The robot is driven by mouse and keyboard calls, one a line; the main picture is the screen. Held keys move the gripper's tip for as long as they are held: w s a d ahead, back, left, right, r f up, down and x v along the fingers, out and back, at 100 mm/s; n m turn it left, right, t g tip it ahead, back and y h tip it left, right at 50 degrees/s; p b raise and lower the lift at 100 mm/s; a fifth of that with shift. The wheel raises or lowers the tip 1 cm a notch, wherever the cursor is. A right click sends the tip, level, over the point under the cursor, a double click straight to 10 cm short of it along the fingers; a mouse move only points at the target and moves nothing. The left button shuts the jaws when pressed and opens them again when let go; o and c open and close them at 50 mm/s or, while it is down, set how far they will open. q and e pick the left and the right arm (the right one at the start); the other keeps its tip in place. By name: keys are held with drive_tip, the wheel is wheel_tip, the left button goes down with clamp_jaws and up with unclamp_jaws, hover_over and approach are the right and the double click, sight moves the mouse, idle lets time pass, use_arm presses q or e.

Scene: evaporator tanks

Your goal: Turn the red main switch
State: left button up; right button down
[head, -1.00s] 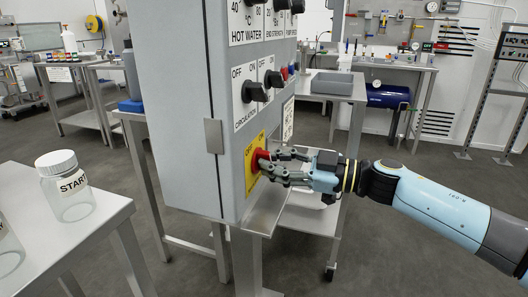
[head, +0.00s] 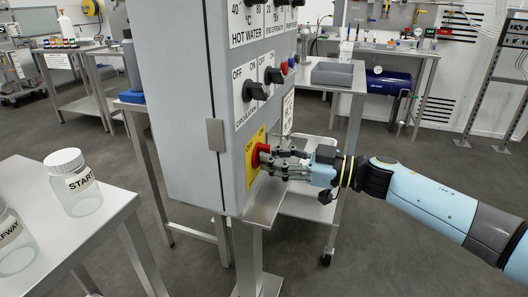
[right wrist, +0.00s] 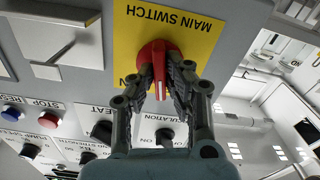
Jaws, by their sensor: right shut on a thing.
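The red main switch (head: 262,153) sits on a yellow plate (head: 252,172) low on the front of the grey control cabinet (head: 185,110). My right gripper (head: 268,162) reaches it from the right, its fingers shut on the knob. In the right wrist view the red switch (right wrist: 156,52) shows with the words MAIN SWITCH upside down above it. The fingers of my right gripper (right wrist: 161,82) lie on both sides of its handle, whose white line runs nearly straight down the picture. My left gripper is not in view.
A table at the left holds a jar marked START (head: 74,182). Open floor lies to the right.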

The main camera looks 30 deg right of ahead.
drive_tip(key=m+p, duration=0.2)
drive_tip(key=shift+f+p, duration=0.1)
drive_tip(key=shift+p, duration=0.25)
